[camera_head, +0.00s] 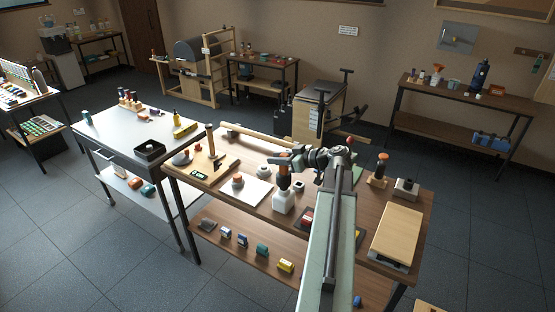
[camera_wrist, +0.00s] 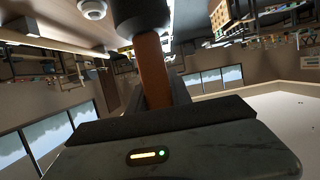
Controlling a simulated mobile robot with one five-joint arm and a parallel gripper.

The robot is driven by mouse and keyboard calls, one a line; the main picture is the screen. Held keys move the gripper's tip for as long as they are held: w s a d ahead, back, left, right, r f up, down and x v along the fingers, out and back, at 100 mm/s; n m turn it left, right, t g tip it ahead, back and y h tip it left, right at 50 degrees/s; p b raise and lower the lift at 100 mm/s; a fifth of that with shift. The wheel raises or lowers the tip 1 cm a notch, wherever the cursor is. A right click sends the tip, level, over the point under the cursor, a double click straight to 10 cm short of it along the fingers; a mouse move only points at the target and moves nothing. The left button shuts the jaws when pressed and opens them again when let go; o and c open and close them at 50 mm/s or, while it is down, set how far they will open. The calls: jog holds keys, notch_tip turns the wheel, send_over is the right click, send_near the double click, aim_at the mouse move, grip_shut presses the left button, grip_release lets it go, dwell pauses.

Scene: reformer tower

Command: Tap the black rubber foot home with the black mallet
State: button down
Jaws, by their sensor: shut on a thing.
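My gripper (camera_head: 300,158) is shut on the black mallet and holds it over the wooden workbench (camera_head: 240,208). In the wrist view the mallet's brown handle (camera_wrist: 152,70) runs from my gripper to its black head (camera_wrist: 140,15). In the head view the orange-brown handle (camera_head: 284,168) hangs down, with the dark head (camera_head: 284,183) just above a white block (camera_head: 283,202). I cannot tell whether head and block touch. I cannot make out the black rubber foot for certain; the mallet head may hide it.
A small white piece with a dark centre (camera_head: 298,186) stands close to the right of the mallet. A white sheet (camera_head: 250,191) bears an orange-topped piece (camera_head: 238,182) to the left. A pale wooden box (camera_head: 397,236) lies at the right end. My arm covers part of the bench.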

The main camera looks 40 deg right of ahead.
notch_tip(320, 180, up, 4)
jog(key=p, duration=0.3)
jog(key=shift+f+p, duration=0.2)
jog(key=shift+p, duration=0.1)
notch_tip(320, 180, down, 5)
jog(key=b, duration=0.4)
jog(key=shift+r+b, duration=0.2)
jog(key=shift+b, duration=0.1)
notch_tip(320, 180, up, 4)
jog(key=p, duration=0.4)
jog(key=shift+w, duration=0.1)
notch_tip(320, 180, up, 5)
jog(key=p, duration=0.5)
